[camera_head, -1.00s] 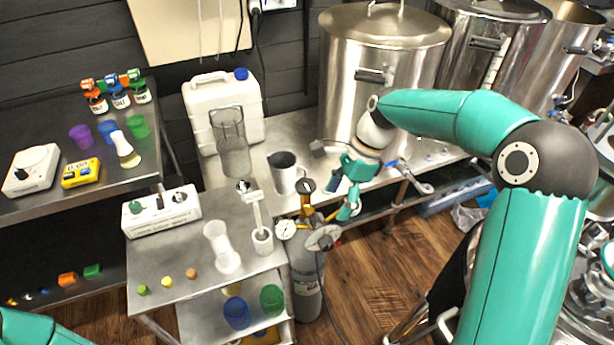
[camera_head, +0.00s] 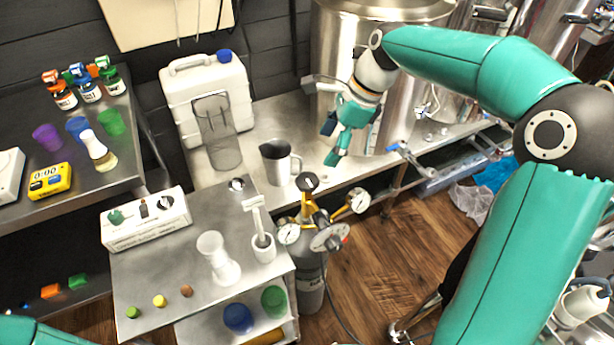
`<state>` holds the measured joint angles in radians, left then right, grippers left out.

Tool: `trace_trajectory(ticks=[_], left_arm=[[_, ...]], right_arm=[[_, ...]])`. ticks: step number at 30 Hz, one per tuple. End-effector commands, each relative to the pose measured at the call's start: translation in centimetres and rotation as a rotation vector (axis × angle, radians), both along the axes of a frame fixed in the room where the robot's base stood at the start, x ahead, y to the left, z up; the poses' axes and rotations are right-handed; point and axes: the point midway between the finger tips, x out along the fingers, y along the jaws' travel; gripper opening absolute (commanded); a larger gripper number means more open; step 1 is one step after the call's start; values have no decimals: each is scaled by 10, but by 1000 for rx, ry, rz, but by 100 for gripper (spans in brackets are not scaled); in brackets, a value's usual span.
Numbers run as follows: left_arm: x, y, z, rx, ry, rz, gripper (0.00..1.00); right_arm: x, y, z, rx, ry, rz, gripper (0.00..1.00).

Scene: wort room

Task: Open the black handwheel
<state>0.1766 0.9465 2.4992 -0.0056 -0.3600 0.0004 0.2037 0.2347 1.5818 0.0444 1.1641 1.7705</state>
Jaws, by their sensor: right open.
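A black handwheel (camera_head: 308,182) sits on top of the regulator of a grey gas cylinder (camera_head: 311,285). A greyish wheel (camera_head: 329,238) with a reddish centre sits lower at the front of the same fitting. Pressure gauges (camera_head: 358,200) stand out on either side. My right gripper (camera_head: 332,143) is open and empty, up and to the right of the black handwheel and apart from it, in front of the large steel kettle. Only a teal piece of my left arm shows at the bottom left; its gripper is out of view.
A steel jug (camera_head: 279,162) stands on the bench just left of the handwheel. The steel kettle (camera_head: 335,50) and a blue-handled valve (camera_head: 396,147) are behind and right.

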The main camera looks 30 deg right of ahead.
Motion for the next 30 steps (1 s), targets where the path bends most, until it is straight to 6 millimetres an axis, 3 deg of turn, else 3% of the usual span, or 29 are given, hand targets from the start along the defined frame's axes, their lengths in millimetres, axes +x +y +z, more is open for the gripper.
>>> trace_trajectory(ticks=[6,15,29,30], left_arm=[[0,0,-4,0,0,0,40],[0,0,-6,0,0,0,40],[0,0,-7,0,0,0,40],[0,0,-7,0,0,0,40]], right_arm=[[6,16,-47,1,5,-1,80],[15,32,-90,0,3,-3,80],[17,35,-100,0,0,-4,80],[17,35,-100,0,0,-4,73]])
